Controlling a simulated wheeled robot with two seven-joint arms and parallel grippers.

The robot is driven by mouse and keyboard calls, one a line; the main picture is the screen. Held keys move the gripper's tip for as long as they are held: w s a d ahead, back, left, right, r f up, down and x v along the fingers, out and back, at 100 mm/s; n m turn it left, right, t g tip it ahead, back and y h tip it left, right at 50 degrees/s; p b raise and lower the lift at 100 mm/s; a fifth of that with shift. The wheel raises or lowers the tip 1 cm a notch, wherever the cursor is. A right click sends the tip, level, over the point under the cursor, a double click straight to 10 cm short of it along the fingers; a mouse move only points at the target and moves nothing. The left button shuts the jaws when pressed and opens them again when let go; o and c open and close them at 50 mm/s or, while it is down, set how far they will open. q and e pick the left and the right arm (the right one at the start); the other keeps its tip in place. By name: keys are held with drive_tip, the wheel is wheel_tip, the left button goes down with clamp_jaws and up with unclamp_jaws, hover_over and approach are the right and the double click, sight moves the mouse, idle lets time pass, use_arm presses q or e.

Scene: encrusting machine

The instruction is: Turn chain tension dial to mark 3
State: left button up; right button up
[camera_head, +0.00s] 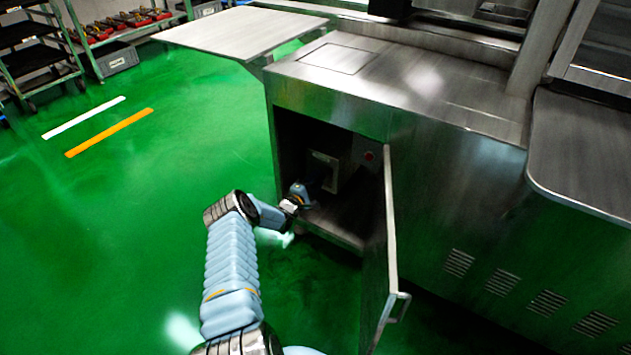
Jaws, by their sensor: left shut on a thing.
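The machine's steel cabinet (345,108) stands open at its lower left, with a dark compartment inside. A grey box-like unit (325,160) sits at the back of the compartment. My left arm reaches in from the lower left, and my left gripper (322,188) is in the opening, at the lower part of this unit. It is shut on a small part there, which appears to be the chain tension dial. The dial's face and its marks are hidden or too dark to read. My right gripper is not in view.
The open cabinet door (390,240) with its handle (394,310) stands just right of my left arm. A red button (369,155) is inside the compartment. A steel table (240,30) and shelves (35,50) stand behind. The green floor at left is clear.

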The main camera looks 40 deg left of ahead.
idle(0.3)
use_arm(q)
drive_tip(key=o, duration=1.1)
drive_tip(key=shift+c, duration=0.2)
drive_tip(key=s+d+p, duration=0.1)
drive_tip(key=s+p, duration=0.1)
drive_tip(key=s, duration=1.1)
drive_tip(key=shift+s+f, duration=0.4)
drive_tip(key=shift+f, duration=0.05)
